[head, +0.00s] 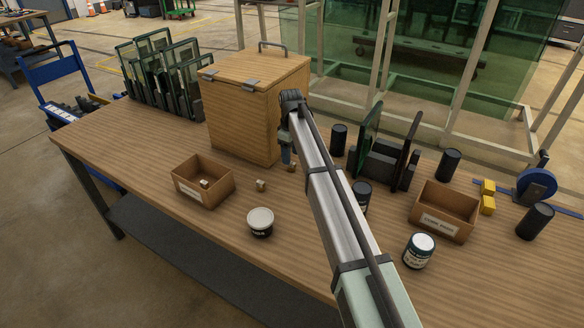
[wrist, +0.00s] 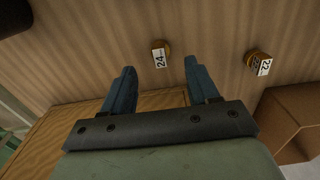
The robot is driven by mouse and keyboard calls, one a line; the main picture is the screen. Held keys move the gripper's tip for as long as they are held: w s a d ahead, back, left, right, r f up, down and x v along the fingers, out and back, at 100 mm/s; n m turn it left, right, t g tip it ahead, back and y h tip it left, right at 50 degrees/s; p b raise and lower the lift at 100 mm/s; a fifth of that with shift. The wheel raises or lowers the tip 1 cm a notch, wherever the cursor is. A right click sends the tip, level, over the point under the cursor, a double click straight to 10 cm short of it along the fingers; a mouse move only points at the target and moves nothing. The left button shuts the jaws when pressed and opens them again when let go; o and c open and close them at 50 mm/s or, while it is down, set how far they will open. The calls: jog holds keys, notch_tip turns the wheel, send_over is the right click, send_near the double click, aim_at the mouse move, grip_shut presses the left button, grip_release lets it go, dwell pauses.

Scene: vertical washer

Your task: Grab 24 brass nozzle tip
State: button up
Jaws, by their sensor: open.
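A small brass nozzle tip with a white label reading 24 (wrist: 159,57) stands on the wooden table, just beyond and between my fingertips in the wrist view. In the head view a small tip (head: 291,168) beside my gripper appears to be the same one. My gripper (wrist: 160,69) is open and empty, its two blue-grey fingers apart. In the head view my gripper (head: 287,160) hangs in front of the wooden cabinet. A second brass tip (wrist: 258,62), labelled with what looks like 22, is to the right; it also shows in the head view (head: 261,185).
A wooden cabinet (head: 240,120) stands close behind my gripper. A white-lidded jar (head: 260,224), dark canisters (head: 338,140) and racked glass panes (head: 369,135) stand around.

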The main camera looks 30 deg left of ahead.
aim_at(292, 163)
jog(key=f, duration=0.4)
jog(key=shift+d+f, duration=0.2)
jog(key=shift+f, duration=0.2)
jog(key=shift+c, duration=0.2)
grip_shut()
